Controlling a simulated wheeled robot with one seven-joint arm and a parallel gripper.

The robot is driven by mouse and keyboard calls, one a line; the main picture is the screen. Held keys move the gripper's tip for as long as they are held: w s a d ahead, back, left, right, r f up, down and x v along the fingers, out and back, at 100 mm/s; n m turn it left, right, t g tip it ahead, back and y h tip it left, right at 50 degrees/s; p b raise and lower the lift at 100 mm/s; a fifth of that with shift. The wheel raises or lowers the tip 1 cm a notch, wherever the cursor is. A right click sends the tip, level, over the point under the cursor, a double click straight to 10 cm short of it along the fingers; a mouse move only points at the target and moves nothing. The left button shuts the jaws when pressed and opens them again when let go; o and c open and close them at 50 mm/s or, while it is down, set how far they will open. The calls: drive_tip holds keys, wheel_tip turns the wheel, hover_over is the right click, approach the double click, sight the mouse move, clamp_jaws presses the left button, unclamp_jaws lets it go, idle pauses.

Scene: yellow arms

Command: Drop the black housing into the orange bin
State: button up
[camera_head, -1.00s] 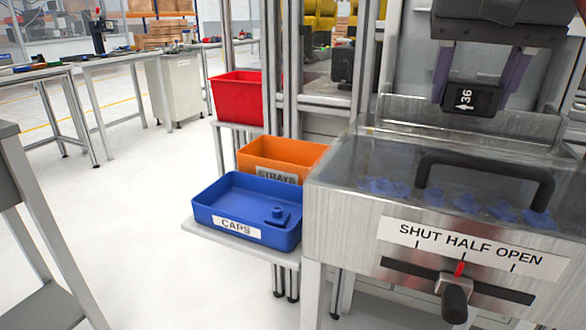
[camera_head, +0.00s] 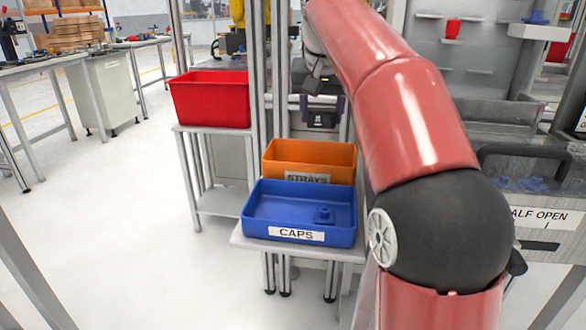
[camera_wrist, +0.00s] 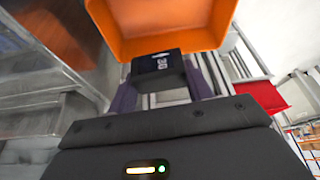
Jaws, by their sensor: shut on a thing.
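The black housing (camera_head: 320,119), marked with white "36", is held between the two purple fingers of my gripper (camera_head: 323,106). My gripper is shut on it, behind and above the orange bin (camera_head: 310,151) labelled "STRAYS" in the head view. In the wrist view, the housing (camera_wrist: 160,66) sits between the fingers of my gripper (camera_wrist: 165,75). The orange bin (camera_wrist: 160,43) shows just beyond it, with its inside in view. The housing is apart from the bin's floor. The bin's lower front is partly hidden by the blue bin.
A blue "CAPS" bin (camera_head: 268,217) with a blue cap inside stands in front of the orange bin. A red bin (camera_head: 210,103) is on a stand to the left. A metal machine (camera_head: 540,205) with a handle is at the right. Aluminium posts rise behind the bins.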

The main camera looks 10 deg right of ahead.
drive_tip(key=shift+w+a+f, duration=0.25)
drive_tip(key=shift+f, duration=0.2)
wheel_tip(320, 180, down, 6)
drive_tip(key=b, duration=0.7)
drive_tip(key=shift+r, duration=0.2)
drive_tip(key=o, duration=1)
drive_tip(key=shift+o, duration=0.2)
drive_tip(key=shift+r, duration=0.15)
drive_tip(key=p+v, duration=0.3)
drive_tip(key=v, duration=0.4)
drive_tip(key=shift+s+r, duration=0.25)
